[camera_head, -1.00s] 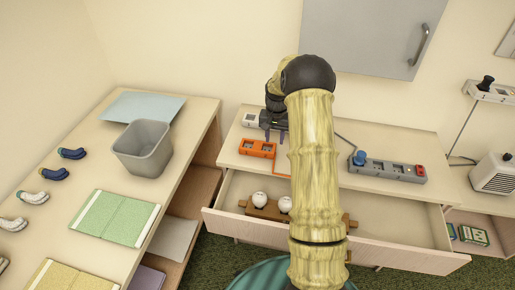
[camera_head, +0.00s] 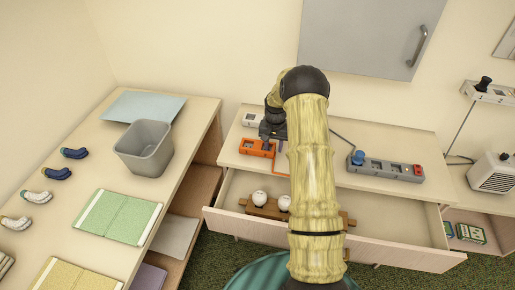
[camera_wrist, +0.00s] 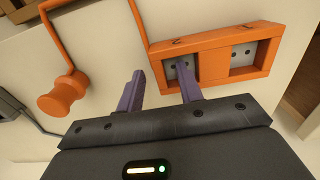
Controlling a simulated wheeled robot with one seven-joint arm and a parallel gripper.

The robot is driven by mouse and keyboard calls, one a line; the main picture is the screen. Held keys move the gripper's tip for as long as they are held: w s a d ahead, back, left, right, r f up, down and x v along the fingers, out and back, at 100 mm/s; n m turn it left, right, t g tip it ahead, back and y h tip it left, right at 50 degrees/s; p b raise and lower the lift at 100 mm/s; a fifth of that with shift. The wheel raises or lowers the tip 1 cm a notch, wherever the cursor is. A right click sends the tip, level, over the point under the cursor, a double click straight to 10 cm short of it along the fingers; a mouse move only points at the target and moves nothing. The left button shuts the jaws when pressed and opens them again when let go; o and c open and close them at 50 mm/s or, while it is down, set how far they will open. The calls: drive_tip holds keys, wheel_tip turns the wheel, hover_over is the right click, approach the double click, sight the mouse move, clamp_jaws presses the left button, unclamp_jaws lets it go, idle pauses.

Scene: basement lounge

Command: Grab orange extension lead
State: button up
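The orange extension lead (camera_head: 254,148) lies on the cabinet top above the open drawer. In the wrist view its socket block (camera_wrist: 267,48) is at upper right, with two grey sockets, and its round orange plug (camera_wrist: 62,98) is at left, joined to an orange cable. My gripper (camera_head: 272,147) is at the block's right end in the head view. The right finger overlaps the near socket; the left finger is beside the block. Contact cannot be told.
A grey extension lead (camera_head: 386,168) with a blue plug lies to the right on the same top. A white lead (camera_head: 251,119) is behind the orange one. The drawer (camera_head: 390,217) stands open below, holding a wooden piece with white balls. A grey bin (camera_head: 145,148) stands left.

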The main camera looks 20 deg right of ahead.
drive_tip(key=shift+c, duration=0.5)
clamp_jaws()
drive_tip(key=shift+r, duration=0.15)
wheel_tip(320, 180, up, 10)
drive_tip(key=b, duration=0.2)
idle(0.5)
